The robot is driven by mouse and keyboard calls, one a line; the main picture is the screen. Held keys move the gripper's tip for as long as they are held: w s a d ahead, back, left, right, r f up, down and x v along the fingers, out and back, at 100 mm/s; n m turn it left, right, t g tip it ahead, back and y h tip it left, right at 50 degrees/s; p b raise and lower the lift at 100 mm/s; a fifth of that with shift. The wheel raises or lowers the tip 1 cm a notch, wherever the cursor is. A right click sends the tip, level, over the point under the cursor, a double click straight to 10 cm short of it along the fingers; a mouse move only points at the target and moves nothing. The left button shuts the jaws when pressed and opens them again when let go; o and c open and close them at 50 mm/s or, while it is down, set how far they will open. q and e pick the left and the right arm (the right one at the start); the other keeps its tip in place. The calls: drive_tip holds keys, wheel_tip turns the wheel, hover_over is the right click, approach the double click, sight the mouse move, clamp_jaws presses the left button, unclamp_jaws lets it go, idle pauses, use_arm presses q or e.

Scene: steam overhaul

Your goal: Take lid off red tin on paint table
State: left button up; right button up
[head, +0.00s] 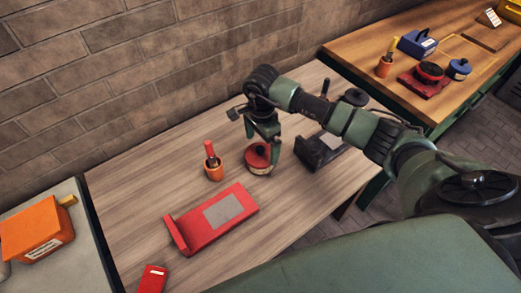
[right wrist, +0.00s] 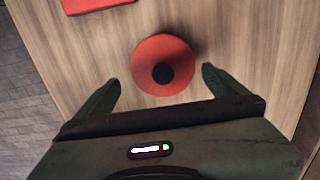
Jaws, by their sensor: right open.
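The red tin (head: 259,170) stands on the wooden paint table (head: 140,185), with its red lid (head: 256,156) on top. In the right wrist view the round red lid (right wrist: 150,52) with its dark central knob (right wrist: 162,73) lies between and just beyond the fingertips. My right gripper (head: 263,138) points down over the tin. It is open, with one finger on each side of the lid in the right wrist view (right wrist: 160,85), and I see no contact. The tin's body is hidden under the lid in that view. My left gripper is not in view.
An orange pot with a red-handled tool (head: 213,168) stands left of the tin. A red tray-like holder (head: 225,212) lies in front, and a dark holder (head: 318,150) stands to the right. A brick wall (head: 130,80) runs behind the table.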

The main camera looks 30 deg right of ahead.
sight(260, 148)
drive_tip(key=f, duration=0.3)
drive_tip(key=shift+w+a+f+p, duration=0.1)
drive_tip(key=shift+w+f+p, duration=0.05)
drive_tip(key=shift+w+p, duration=0.15)
drive_tip(key=shift+s, duration=0.1)
drive_tip(key=shift+c, duration=0.9)
drive_tip(key=c, duration=1)
drive_tip(key=shift+o, duration=0.2)
